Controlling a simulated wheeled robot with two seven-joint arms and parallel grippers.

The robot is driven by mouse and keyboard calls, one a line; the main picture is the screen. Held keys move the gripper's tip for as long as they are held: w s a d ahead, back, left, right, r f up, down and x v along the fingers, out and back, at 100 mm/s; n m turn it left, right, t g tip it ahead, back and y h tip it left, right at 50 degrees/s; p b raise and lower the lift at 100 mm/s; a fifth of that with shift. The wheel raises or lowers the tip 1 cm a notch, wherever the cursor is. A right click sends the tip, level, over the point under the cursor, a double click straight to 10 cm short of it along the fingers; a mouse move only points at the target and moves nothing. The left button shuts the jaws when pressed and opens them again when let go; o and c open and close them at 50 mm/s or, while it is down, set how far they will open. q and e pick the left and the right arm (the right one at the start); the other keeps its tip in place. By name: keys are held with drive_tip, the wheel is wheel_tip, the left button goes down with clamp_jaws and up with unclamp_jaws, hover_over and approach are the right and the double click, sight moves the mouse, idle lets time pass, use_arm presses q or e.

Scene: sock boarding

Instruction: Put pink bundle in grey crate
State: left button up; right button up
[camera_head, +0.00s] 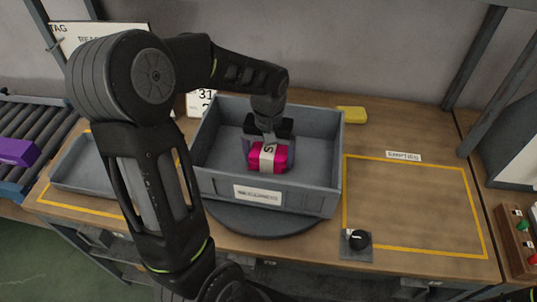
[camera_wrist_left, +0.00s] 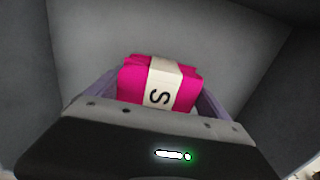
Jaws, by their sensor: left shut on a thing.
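The pink bundle (camera_head: 281,158) has a pale band marked S and is inside the walls of the grey crate (camera_head: 222,187). My left gripper (camera_head: 268,150) reaches down into the crate and is shut on the bundle. In the left wrist view the bundle (camera_wrist_left: 131,80) sits between the fingers, with grey crate walls (camera_wrist_left: 200,32) around it. I cannot tell whether the bundle touches the crate floor. My right gripper is not in view.
The crate stands on a dark round turntable (camera_head: 262,222). A shallow grey tray (camera_head: 85,187) is at the left, beside a roller conveyor with a purple block (camera_head: 18,152). A yellow block (camera_head: 352,115) lies behind right. The yellow-outlined area (camera_head: 415,205) is mostly clear, with a black knob (camera_head: 358,239) at its corner.

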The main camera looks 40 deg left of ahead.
sight(268, 150)
use_arm(q)
drive_tip(key=shift+f, duration=0.2)
drive_tip(key=o, duration=1.2)
drive_tip(key=shift+r, duration=0.15)
wheel_tip(268, 150, up, 12)
drive_tip(key=shift+r, duration=0.1)
